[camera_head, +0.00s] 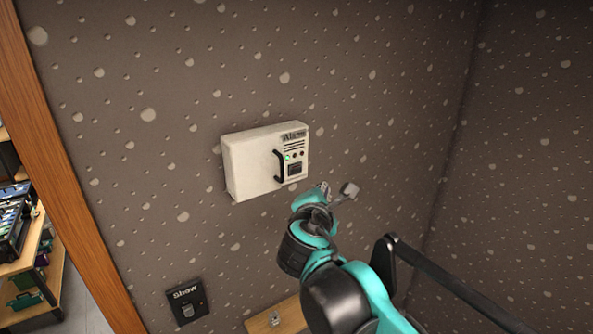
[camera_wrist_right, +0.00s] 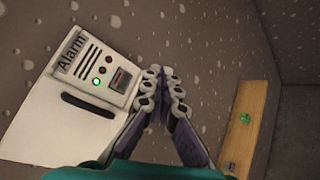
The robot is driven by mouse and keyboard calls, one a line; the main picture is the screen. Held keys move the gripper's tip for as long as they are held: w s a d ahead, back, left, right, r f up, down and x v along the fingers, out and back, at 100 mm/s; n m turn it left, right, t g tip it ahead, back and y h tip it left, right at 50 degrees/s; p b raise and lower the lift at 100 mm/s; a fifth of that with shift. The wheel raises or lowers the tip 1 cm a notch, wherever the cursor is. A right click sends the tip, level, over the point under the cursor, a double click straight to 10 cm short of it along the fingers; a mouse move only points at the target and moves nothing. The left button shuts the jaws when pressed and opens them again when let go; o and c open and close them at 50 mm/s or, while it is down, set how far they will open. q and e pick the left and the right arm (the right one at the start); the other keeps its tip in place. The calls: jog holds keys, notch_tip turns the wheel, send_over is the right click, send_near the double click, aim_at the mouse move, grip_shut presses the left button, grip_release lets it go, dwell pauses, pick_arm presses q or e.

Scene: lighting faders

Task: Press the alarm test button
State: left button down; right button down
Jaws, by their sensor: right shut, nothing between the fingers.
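The white alarm box (camera_head: 245,172) is mounted on the wall in the middle of the head view. Its front carries an "Alarm" label, slots, a lit green light (camera_head: 287,157), small red round parts, a black handle (camera_head: 279,166) and a dark rectangular part (camera_head: 294,169). Which of these is the test button I cannot tell. In the right wrist view the box (camera_wrist_right: 45,125) is at the left, with the dark rectangular part (camera_wrist_right: 121,79) near my fingers. My right gripper (camera_wrist_right: 164,85) is shut and empty, just right of and below the box in the head view (camera_head: 338,192). My left gripper is out of view.
A wooden ledge (camera_head: 289,315) with a small item is low on the wall; the wrist view shows a green thing (camera_wrist_right: 245,119) on it. A black "Shaw" switch plate (camera_head: 187,300) is lower left. A wooden post (camera_head: 62,165) and shelves stand at the left.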

aim_at(302, 170)
jog(key=shift+w+a+b, duration=0.1)
jog(key=shift+w+a, duration=0.7)
jog(key=shift+w, duration=0.3)
jog(key=shift+w+a+b, duration=0.15)
jog(key=shift+w+a, duration=0.65)
jog(key=shift+w, duration=0.35)
jog(key=shift+w+a+b, duration=0.1)
jog(key=shift+w+a, duration=0.7)
jog(key=shift+w, duration=0.3)
jog(key=shift+w, duration=0.1)
jog(key=shift+w+a, duration=0.2)
jog(key=shift+a, duration=0.05)
jog(key=shift+w+a, duration=0.15)
jog(key=shift+w, duration=0.1)
jog(key=shift+s, duration=0.1)
jog(key=shift+s+d, duration=0.45)
jog(key=shift+s, duration=0.1)
